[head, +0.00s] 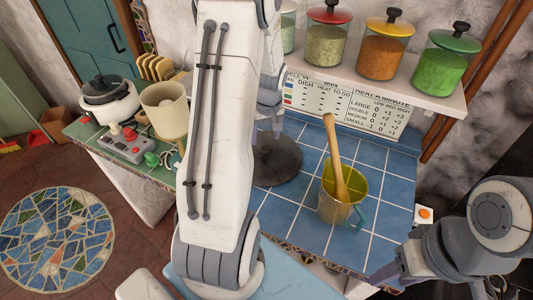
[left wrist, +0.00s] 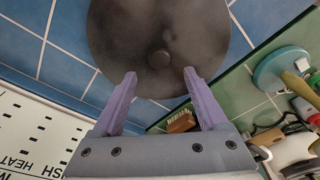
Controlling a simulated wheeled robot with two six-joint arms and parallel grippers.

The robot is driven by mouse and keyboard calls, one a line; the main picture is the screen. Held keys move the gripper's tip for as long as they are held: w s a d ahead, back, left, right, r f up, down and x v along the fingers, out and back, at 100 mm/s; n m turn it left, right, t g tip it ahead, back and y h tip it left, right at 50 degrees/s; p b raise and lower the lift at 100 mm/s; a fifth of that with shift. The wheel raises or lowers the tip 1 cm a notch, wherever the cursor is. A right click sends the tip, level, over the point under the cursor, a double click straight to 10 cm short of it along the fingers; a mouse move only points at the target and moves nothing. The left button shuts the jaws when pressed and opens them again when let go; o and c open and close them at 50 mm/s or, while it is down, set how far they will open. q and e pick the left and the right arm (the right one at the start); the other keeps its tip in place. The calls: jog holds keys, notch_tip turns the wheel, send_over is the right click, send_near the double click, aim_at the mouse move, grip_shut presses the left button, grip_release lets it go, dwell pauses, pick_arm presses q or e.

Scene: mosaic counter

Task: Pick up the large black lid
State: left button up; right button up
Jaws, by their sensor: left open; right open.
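The large black lid (head: 280,165) lies flat on the blue-tiled counter, partly hidden behind my left arm in the head view. In the left wrist view the lid (left wrist: 125,30) is a dark round disc with a small round knob (left wrist: 158,58) near its middle. My left gripper (left wrist: 159,76) is open and empty, with its two purple fingers pointing at the lid and the knob lying between and just beyond the tips. In the head view the left gripper (head: 268,118) hangs over the lid's far side. My right gripper (head: 384,276) is at the lower right, apart from the lid.
A yellow-green mug (head: 330,205) with a wooden spoon stands right of the lid. Jars (head: 383,50) line a shelf behind. On the green-tiled side are a cream canister (head: 164,112), a grey-and-red gadget (head: 122,144) and a white cooker (head: 112,104). Blue tiles (head: 385,185) are clear at right.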

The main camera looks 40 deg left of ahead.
aim_at(266, 148)
pick_arm(q)
jog(key=shift+w+f, duration=0.1)
jog(key=shift+f, duration=0.6)
notch_tip(266, 148, down, 5)
jog(key=shift+a+f+p, duration=0.1)
jog(key=shift+a+p, duration=0.05)
jog(key=shift+p, duration=0.6)
grip_shut()
